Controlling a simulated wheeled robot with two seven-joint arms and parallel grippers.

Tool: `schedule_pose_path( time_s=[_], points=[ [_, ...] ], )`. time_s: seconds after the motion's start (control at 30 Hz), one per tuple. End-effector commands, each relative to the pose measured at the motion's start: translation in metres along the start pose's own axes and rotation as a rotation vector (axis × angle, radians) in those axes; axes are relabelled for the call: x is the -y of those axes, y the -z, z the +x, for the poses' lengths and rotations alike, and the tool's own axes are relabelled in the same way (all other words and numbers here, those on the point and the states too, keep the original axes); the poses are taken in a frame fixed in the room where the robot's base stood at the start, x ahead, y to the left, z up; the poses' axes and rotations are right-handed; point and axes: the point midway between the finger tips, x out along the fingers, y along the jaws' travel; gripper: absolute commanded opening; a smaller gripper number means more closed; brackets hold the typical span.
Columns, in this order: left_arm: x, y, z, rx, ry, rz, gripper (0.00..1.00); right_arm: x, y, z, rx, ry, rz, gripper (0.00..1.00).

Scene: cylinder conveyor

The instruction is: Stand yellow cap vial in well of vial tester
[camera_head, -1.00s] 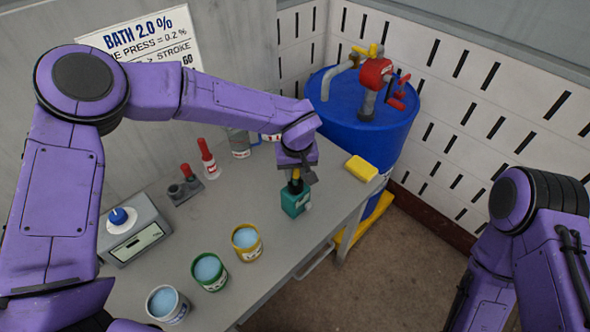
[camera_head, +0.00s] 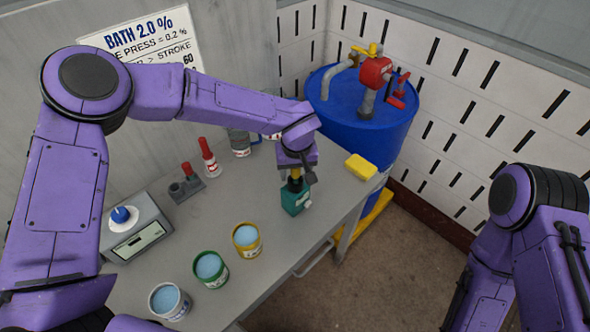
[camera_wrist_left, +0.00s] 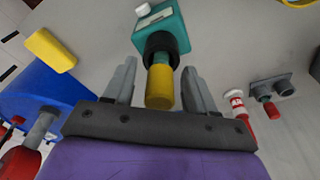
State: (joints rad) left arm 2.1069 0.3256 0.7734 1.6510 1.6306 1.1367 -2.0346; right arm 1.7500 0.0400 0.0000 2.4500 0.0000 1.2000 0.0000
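The yellow cap vial (camera_wrist_left: 160,88) shows between my left gripper's fingers in the left wrist view. Its far end meets the black collar (camera_wrist_left: 161,44) on a teal box (camera_wrist_left: 176,24), which looks like the vial tester. The vial seems to stand in the collar; its depth there is hidden. My left gripper (camera_wrist_left: 159,88) is open, with a finger on each side of the cap and visible gaps. In the head view the gripper (camera_head: 296,182) is right above the teal box (camera_head: 295,202), hiding most of the vial. My right arm shows at right, its gripper out of view.
A yellow block (camera_head: 360,167) lies near the table's right edge. A blue drum (camera_head: 362,118) stands beyond. Several paint-like pots, including a yellow one (camera_head: 247,240), line the front. A red-capped holder (camera_head: 187,186) and a knobbed device (camera_head: 136,228) are at left.

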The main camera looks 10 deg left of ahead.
Motion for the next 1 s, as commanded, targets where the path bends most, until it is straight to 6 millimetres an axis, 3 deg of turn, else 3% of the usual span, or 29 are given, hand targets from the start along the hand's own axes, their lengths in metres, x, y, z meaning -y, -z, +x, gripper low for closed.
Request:
schedule_pose_path(
  time_s=[0.2,0.6,1.0],
  points=[
    [-0.001,0.001,-0.011,-0.002,-0.002,0.001,0.56,0.001,-0.002,0.005,0.0,0.0,0.0,0.43],
    [0.0,0.001,-0.095,-0.003,-0.001,-0.001,0.56,0.002,-0.01,0.024,0.0,0.0,0.0,0.43],
    [0.0,0.001,-0.105,0.0,0.0,0.0,0.56,0.002,-0.01,0.024,0.0,0.0,0.0,0.43]
  ],
)
